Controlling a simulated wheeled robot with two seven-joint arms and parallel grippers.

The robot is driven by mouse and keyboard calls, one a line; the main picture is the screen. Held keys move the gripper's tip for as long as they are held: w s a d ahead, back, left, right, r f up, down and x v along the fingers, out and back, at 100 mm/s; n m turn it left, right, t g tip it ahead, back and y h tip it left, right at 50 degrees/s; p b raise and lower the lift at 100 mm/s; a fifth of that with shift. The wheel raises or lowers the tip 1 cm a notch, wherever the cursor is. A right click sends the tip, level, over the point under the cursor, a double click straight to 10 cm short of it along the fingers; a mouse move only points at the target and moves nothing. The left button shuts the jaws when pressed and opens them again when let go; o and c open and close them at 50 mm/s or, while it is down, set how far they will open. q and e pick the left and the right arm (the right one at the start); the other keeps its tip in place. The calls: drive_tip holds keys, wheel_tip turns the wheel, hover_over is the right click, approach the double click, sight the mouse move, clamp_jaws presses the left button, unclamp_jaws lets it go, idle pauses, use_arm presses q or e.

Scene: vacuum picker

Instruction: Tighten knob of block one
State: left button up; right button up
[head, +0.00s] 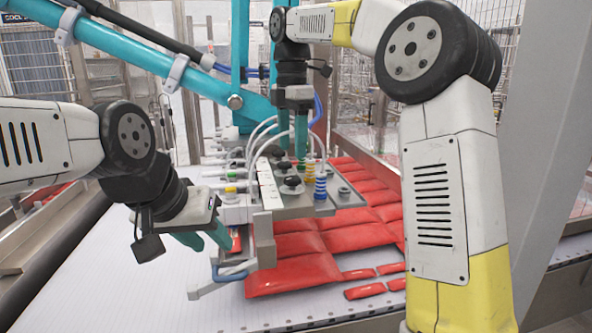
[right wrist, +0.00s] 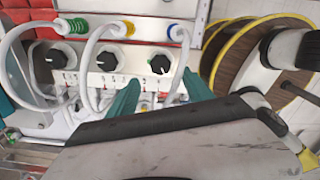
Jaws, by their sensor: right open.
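The picker head carries a grey block panel (head: 270,190) with black knobs; one knob (head: 291,183) shows near its front end. In the right wrist view three black knobs with white marks sit in a row: left (right wrist: 55,56), middle (right wrist: 108,59) and right (right wrist: 160,65). I cannot tell which belongs to block one. My right gripper (head: 292,140) points down over the panel, open; in the right wrist view its teal fingers (right wrist: 162,90) stand apart, with the right knob between them in the picture. Contact is not visible. My left gripper (head: 216,242) is open and empty, left of the panel's front end.
Red bags (head: 300,275) lie under and right of the panel on a white conveyor (head: 120,270). White hoses (right wrist: 92,50) loop close to the knobs. Coloured spring suction cups (head: 320,185) hang at the panel's side. A teal picker arm (head: 170,70) crosses the upper left.

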sight(293, 178)
wheel_tip(293, 178, down, 7)
drive_tip(key=shift+f, duration=0.1)
idle(0.3)
drive_tip(key=shift+c, duration=0.5)
clamp_jaws()
